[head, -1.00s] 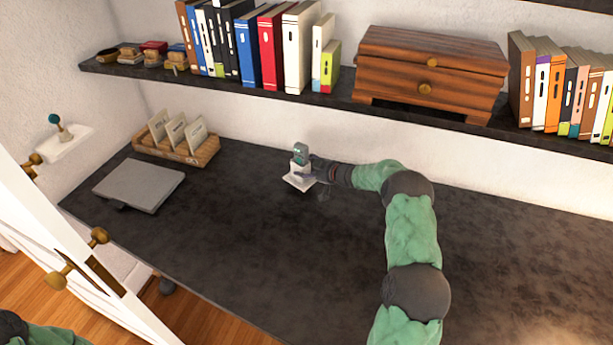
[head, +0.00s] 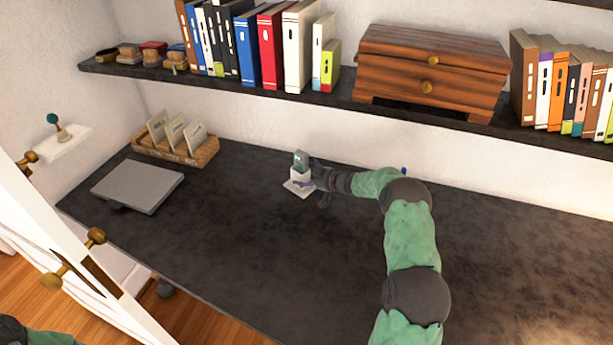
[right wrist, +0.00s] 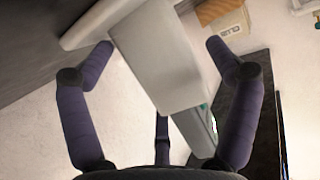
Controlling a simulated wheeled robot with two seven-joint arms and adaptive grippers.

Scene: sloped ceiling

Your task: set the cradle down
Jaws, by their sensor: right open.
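The cradle (head: 299,174) is a small white holder on a flat white base, with a grey-green piece upright in it. It stands upright on the dark desk (head: 250,240), towards the back wall. My right gripper (head: 316,178) is at the right side of the cradle, its fingers open. In the right wrist view the pale cradle (right wrist: 165,60) lies between the spread fingers, with a visible gap on each side. The third finger reaches up near its lower end. My left gripper is out of view; only part of that arm shows at the bottom left.
A wooden card holder (head: 177,151) and a flat grey case (head: 137,187) lie left of the cradle. A small blue thing (head: 403,170) shows behind my arm. The front desk is clear.

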